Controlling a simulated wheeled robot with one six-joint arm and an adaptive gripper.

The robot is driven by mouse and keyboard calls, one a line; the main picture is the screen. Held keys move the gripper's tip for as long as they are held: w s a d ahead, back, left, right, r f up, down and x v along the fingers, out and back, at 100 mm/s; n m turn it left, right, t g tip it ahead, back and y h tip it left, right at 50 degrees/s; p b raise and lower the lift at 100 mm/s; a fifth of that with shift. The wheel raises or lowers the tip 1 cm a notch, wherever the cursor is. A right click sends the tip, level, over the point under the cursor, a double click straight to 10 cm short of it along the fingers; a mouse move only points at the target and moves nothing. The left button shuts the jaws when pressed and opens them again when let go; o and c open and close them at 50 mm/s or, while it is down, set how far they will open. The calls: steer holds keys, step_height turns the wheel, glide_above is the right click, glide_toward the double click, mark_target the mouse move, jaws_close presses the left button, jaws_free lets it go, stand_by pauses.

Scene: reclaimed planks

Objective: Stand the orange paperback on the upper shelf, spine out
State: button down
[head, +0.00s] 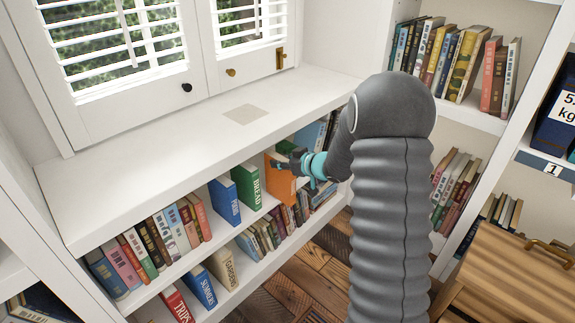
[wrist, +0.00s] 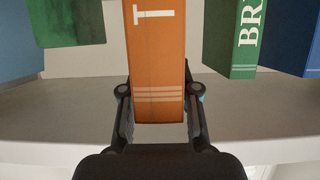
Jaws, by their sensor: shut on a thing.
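The orange paperback (head: 279,181) is upright at the upper shelf (head: 214,243) of the low bookcase under the window, just right of the green BREAD book (head: 250,187). My gripper (head: 296,163) reaches in from the right and is shut on it. In the wrist view the orange spine (wrist: 157,65), with a white letter and pale stripes, faces the camera between both fingers (wrist: 159,115). It stands out nearer than the green book (wrist: 238,45) beside it. My fingers and arm hide part of it in the head view; I cannot tell whether its base touches the shelf.
A blue book (head: 224,200) stands left of the green one, and several mixed books (head: 160,235) farther left. A lower row holds more books (head: 197,286). The white sill (head: 180,130) overhangs above. A wooden cabinet (head: 500,275) stands at lower right.

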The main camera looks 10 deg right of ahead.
mark_target(272, 157)
steer(key=shift+w+a, duration=0.65)
steer(key=shift+w, duration=0.3)
steer(key=shift+w+a, duration=0.6)
steer(key=shift+w, duration=0.3)
steer(key=shift+f, duration=0.15)
steer(key=c, duration=0.8)
jaws_free()
steer(key=shift+o, duration=0.2)
